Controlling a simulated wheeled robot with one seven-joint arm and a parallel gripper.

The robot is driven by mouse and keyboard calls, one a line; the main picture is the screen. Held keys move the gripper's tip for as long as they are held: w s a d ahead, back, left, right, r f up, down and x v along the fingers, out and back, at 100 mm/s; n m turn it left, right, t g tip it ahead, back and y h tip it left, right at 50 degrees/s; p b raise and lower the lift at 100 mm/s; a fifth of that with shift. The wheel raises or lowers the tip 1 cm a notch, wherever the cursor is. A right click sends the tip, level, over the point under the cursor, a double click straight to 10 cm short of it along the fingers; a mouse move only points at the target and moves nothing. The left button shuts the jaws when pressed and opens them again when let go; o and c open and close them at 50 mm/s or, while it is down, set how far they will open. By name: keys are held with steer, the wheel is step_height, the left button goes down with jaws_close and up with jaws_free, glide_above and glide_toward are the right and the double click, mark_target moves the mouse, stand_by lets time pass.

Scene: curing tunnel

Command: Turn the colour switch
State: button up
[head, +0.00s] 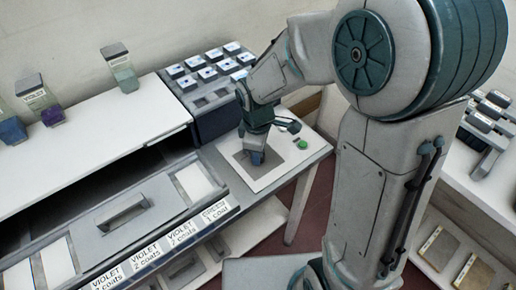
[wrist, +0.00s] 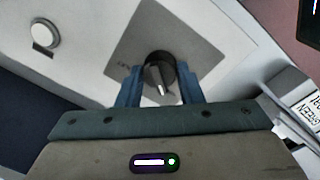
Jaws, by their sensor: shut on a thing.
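The colour switch (wrist: 161,72) is a dark round knob with a pale pointer. It sits on a grey square plate (wrist: 189,42) set in a white panel, and the plate also shows in the head view (head: 240,158). My gripper (wrist: 157,88) is over the knob, with one blue finger on each side, shut on it. In the head view my gripper (head: 256,156) points down at the plate and hides most of the knob. Marks on the plate beside the knob are too small to read.
A green button (head: 302,144) is on the panel right of my gripper. A dark rack of white-topped blocks (head: 208,70) stands behind. The tunnel with a handled grey cover (head: 122,210) and violet labels lies left. A round silver button (wrist: 45,35) shows in the wrist view.

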stand_by(0.3)
steer(key=o, duration=1)
steer(key=shift+r, duration=0.1)
steer(key=r, duration=1.3)
steer(key=shift+s+a+r+p, duration=0.2)
steer(key=shift+s+r+p, duration=0.15)
steer(key=shift+s, duration=0.05)
steer(key=shift+d, duration=0.1)
steer(key=s+d+m, duration=0.3)
steer(key=d+m, duration=0.1)
steer(key=m, duration=0.1)
steer(key=s+d+f+m+t, duration=0.1)
steer(key=s+d+m, duration=0.3)
steer(key=m, duration=0.1)
steer(key=s+d+m+t, duration=0.1)
steer(key=s+d+m, duration=0.3)
steer(key=shift+s+d+f+m, duration=0.1)
steer(key=shift+s+f+m, duration=0.05)
steer(key=shift+f+m, duration=0.25)
